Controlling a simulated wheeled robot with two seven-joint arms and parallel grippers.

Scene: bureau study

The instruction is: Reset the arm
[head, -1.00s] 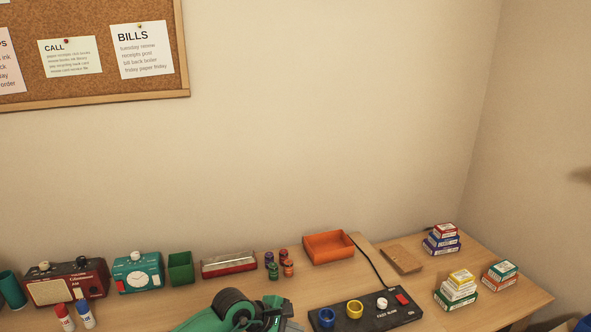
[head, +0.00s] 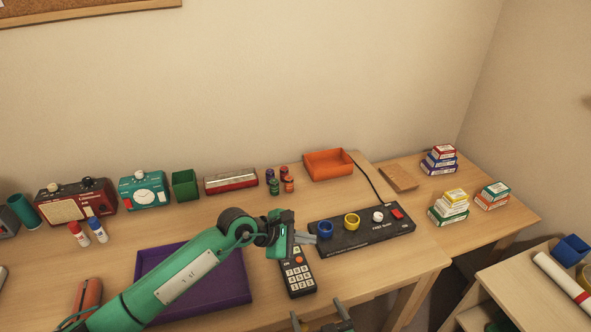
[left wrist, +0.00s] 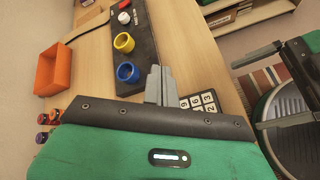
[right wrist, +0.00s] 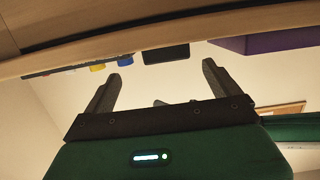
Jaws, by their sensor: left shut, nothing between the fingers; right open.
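My left arm reaches in from the left in the head view. My left gripper (head: 306,238) is shut and empty, above the desk beside the black panel (head: 362,235). In the left wrist view its closed fingers (left wrist: 159,82) point toward the panel's end, near the blue ring. My right gripper (head: 322,322) is lower, at the bottom edge of the head view, in front of the desk. In the right wrist view its fingers (right wrist: 160,82) are spread apart with nothing between them, below the desk's edge.
A remote (head: 297,273) lies just under my left gripper, and a purple tray (head: 240,294) lies under my left arm. The panel carries a blue ring (head: 325,230) and a yellow ring (head: 351,222). An orange bin (head: 329,164) stands behind. A shelf unit (head: 520,290) stands at right.

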